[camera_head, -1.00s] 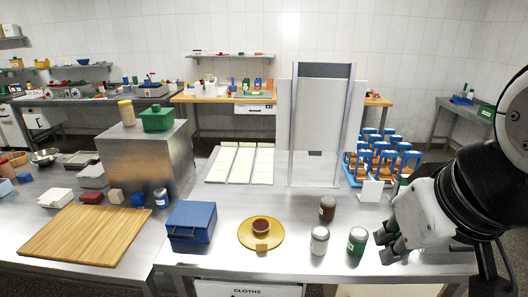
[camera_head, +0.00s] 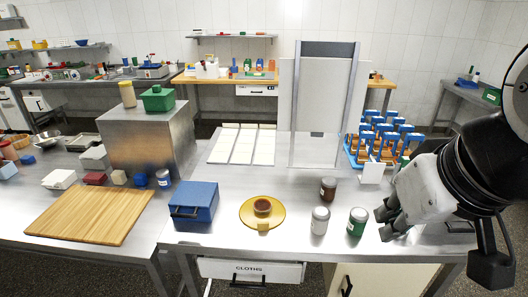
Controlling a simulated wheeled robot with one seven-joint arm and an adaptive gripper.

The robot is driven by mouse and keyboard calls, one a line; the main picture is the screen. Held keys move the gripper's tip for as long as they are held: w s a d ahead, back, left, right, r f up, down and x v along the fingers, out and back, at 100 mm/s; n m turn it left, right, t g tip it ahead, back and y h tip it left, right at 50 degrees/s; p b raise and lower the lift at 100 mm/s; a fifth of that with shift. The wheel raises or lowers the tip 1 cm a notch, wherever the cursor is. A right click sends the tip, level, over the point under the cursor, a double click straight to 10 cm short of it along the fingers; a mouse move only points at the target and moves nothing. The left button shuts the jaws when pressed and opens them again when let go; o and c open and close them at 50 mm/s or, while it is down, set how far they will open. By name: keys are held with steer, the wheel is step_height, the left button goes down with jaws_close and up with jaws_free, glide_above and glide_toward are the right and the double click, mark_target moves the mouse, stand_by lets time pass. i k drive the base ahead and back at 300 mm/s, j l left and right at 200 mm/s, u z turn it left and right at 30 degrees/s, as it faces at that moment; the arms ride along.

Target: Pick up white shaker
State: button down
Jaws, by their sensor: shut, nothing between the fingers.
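The white shaker (camera_head: 320,221), a small white jar with a grey lid, stands upright near the front edge of the metal table. A green-labelled shaker (camera_head: 357,222) stands to its right and a dark brown shaker (camera_head: 328,188) stands behind it. My gripper (camera_head: 381,225) comes in from the right, just right of the green shaker and apart from the white one. Its fingers are shut and hold nothing. The green shaker stands between my gripper and the white shaker in the picture.
A yellow plate (camera_head: 246,221) with a brown bowl (camera_head: 262,206) lies left of the shakers. A blue box (camera_head: 194,203) is farther left. A blue rack (camera_head: 351,158) of bottles and a tall frame (camera_head: 294,130) stand behind. Bare metal lies in front of the plate.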

mark_target(320, 219)
steer(key=j+z, duration=0.4)
steer(key=j, duration=2.5)
